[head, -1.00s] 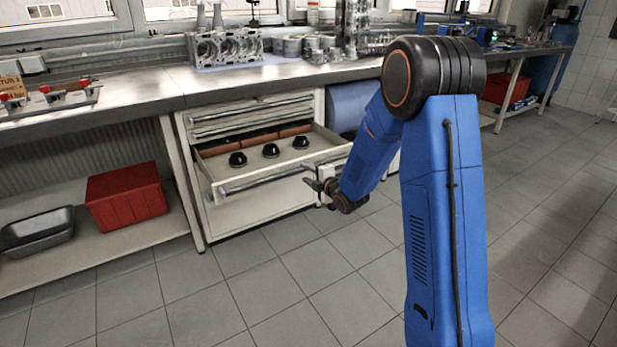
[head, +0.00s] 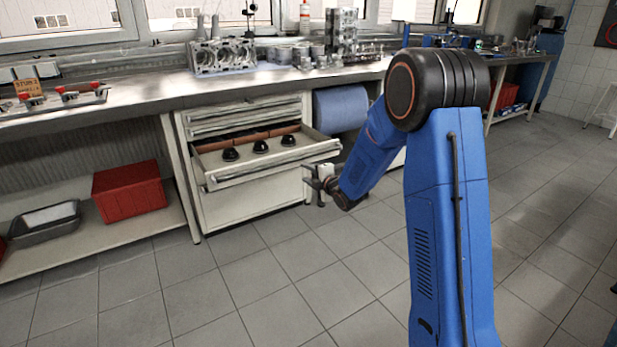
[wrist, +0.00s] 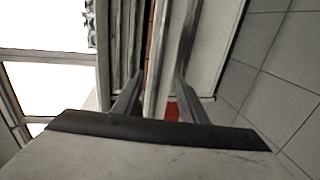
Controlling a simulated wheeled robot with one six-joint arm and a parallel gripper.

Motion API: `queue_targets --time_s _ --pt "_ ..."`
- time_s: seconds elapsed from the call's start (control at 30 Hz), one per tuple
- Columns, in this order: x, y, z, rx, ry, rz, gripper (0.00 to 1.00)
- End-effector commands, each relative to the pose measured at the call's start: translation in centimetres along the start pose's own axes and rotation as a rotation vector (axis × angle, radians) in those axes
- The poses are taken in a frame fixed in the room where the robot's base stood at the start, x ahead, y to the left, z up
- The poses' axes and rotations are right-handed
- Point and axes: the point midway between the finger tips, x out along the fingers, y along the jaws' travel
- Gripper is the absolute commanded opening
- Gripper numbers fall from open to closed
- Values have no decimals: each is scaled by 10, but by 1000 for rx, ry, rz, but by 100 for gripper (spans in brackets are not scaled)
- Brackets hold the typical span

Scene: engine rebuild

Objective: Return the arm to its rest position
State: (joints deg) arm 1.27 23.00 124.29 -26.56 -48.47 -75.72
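My gripper (head: 314,184) is at the end of my blue arm, in front of the right end of the open drawer (head: 205,165) and apart from it in the head view. In the wrist view, the two fingers of my gripper (wrist: 155,95) stand apart with nothing between them, and the drawer cabinet lies beyond them. The arm is bent, with its forearm angled down to the left. The drawer is pulled out and holds several dark round parts (head: 261,146) in a row near its front.
A steel workbench (head: 140,97) runs along the wall with an engine block (head: 222,56) on it. A red bin (head: 129,191) and a grey tray (head: 45,222) sit on the lower shelf. A blue roll (head: 341,107) hangs right of the drawers. The tiled floor in front is clear.

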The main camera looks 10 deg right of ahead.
Motion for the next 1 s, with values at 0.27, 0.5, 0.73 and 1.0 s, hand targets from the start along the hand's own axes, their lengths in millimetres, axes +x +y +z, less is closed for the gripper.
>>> queue_targets --time_s 0.27,0.5,0.73,1.0 --pt "0 0 0 0 0 0 39" --pt "-6 7 1 20 -13 -11 39" --pt "-49 32 8 159 -97 -90 39" --pt "-121 53 12 383 -230 -192 39"
